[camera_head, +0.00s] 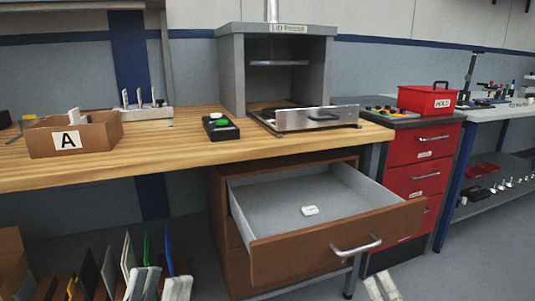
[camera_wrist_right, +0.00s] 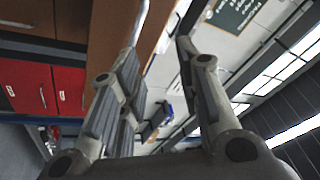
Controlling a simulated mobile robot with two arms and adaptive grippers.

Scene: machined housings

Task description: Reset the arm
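My left gripper (camera_head: 161,284) shows at the bottom left of the head view, low in front of the table and near the upright panels. Its two fingers stand apart with nothing seen between them. My right gripper (camera_head: 381,286) shows only as pale fingertips at the bottom, right of the open drawer. In the right wrist view my right gripper (camera_wrist_right: 162,35) has its fingers spread and empty. The drawer (camera_head: 330,240) is pulled out under the table, with a small white part (camera_head: 310,210) lying in it. Both arms are mostly out of view.
The wooden table (camera_head: 180,148) carries a box marked A (camera_head: 95,135), a black button box (camera_head: 220,127) and a grey press (camera_head: 230,70) with a metal plate (camera_head: 315,118). A red HOLD box (camera_head: 427,100) stands on a red cabinet (camera_head: 420,150) at right. Upright panels (camera_head: 88,272) stand lower left.

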